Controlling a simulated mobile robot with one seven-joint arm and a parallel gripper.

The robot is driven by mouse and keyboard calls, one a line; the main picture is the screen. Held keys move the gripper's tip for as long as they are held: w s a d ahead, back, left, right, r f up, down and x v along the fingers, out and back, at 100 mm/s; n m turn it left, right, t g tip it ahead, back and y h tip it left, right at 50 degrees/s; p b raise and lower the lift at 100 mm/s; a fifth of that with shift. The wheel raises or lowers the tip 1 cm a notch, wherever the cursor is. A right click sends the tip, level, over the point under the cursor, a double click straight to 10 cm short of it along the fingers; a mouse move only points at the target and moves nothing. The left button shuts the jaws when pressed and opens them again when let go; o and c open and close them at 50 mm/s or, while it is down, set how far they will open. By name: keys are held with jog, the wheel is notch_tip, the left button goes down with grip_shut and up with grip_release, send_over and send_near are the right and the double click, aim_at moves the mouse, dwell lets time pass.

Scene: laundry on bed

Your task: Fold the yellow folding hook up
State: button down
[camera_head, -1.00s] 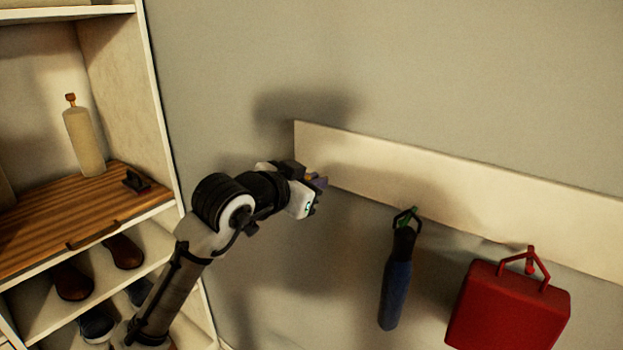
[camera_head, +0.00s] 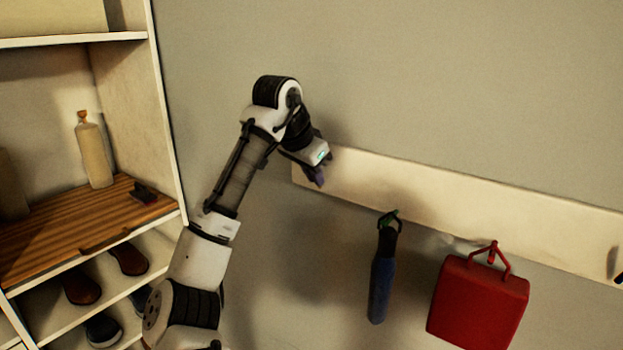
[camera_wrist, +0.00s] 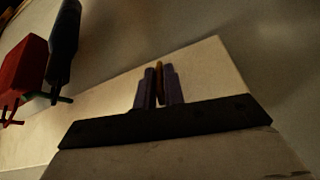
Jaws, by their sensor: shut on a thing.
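The yellow folding hook (camera_wrist: 160,73) shows in the wrist view as a narrow orange-yellow strip between the two purple fingers of my gripper (camera_wrist: 159,88). My gripper is shut on it, in front of the pale wall board (camera_wrist: 215,72). In the head view my gripper (camera_head: 317,176) is at the left end of the board (camera_head: 400,183), pointing down. The hook is hidden there behind the gripper. The hook's base and its exact fold angle cannot be made out.
A shelf unit (camera_head: 165,120) with a beige bottle (camera_head: 94,153) and shoes stands at the left. The wall above the board is clear.

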jog(key=shift+d, duration=0.15)
dwell(0.4)
jog(key=c, duration=1.5)
grip_release()
jog(key=shift+d, duration=0.1)
jog(key=shift+a+r, duration=0.2)
jog(key=v, duration=0.4)
jog(key=b+v, duration=0.1)
jog(key=v, duration=0.4)
jog(key=b+v, duration=0.1)
jog(key=v, duration=0.3)
jog(key=shift+w+d+r, duration=0.1)
jog(key=shift+d+r, duration=0.1)
jog(key=shift+r, duration=0.15)
